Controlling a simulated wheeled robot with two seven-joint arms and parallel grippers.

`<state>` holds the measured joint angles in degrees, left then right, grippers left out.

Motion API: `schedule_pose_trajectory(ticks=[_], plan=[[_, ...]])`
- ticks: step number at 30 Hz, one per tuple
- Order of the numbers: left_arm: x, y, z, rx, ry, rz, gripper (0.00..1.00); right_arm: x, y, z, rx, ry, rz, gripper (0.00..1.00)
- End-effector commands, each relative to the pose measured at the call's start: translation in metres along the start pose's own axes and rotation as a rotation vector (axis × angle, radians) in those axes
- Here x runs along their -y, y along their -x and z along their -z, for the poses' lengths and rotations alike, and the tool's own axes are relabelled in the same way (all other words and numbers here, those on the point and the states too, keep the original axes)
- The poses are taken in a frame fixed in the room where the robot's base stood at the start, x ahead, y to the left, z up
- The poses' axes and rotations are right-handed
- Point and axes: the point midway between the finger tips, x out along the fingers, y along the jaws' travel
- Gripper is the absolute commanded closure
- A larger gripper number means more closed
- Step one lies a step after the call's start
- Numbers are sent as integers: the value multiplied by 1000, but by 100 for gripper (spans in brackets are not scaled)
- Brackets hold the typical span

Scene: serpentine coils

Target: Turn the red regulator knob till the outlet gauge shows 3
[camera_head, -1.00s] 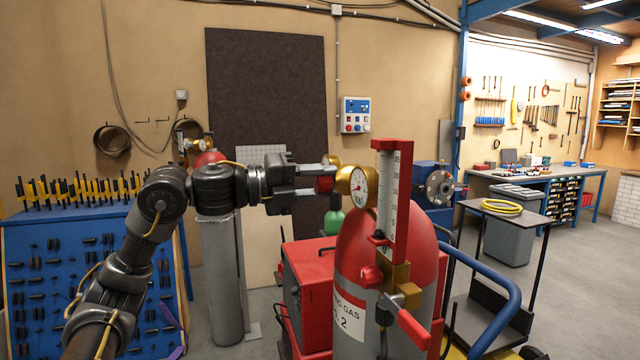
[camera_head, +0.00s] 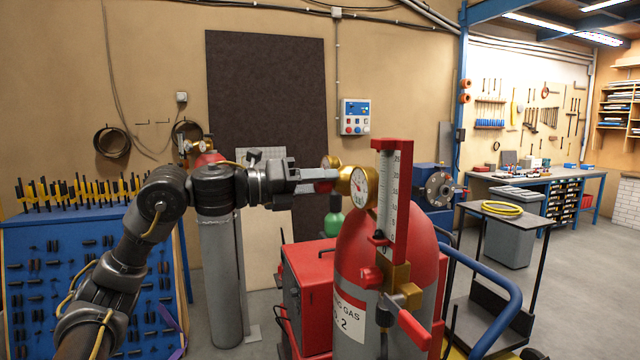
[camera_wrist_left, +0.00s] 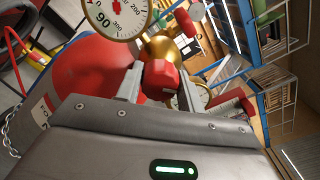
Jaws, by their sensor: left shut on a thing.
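The red regulator knob (camera_wrist_left: 160,80) sits between the two fingers of my left gripper (camera_wrist_left: 160,74), which is shut on it. In the head view my left gripper (camera_head: 326,175) reaches the brass regulator from the left, its fingers nearly edge-on and largely hiding the knob. A round white gauge (camera_head: 362,187) faces the head camera beside the gripper; its reading is too small to tell. In the left wrist view, a gauge (camera_wrist_left: 117,14) with large numbers and a red mark is cut by the top edge. Another gauge (camera_wrist_left: 205,96) is partly hidden behind the right finger. My right gripper is out of view.
The red-topped gas cylinder (camera_head: 357,240) stands below the regulator, with a flowmeter scale (camera_head: 394,205) close on the right. A red box (camera_head: 308,285) stands left of the cylinder. A blue rail (camera_head: 510,290) curves at the right. A blue rack (camera_head: 90,270) stands at the left.

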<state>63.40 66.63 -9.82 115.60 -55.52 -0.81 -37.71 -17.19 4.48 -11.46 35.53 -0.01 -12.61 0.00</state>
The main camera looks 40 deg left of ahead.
Motion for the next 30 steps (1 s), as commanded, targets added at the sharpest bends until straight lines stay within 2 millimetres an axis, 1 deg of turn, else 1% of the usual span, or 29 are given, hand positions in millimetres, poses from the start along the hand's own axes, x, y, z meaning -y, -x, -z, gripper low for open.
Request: schedule_pose_trajectory(ticks=[7,10,17,24,30], plan=[[-1,0,2,-5,-236,-2,94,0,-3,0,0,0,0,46],[-1,-1,2,-5,-271,-2,94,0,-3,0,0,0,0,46],[-1,0,2,-6,-286,-2,94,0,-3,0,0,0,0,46],[-1,0,2,-5,-521,-2,94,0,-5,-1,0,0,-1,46],[-1,0,2,-6,-550,-1,94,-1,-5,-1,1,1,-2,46]])
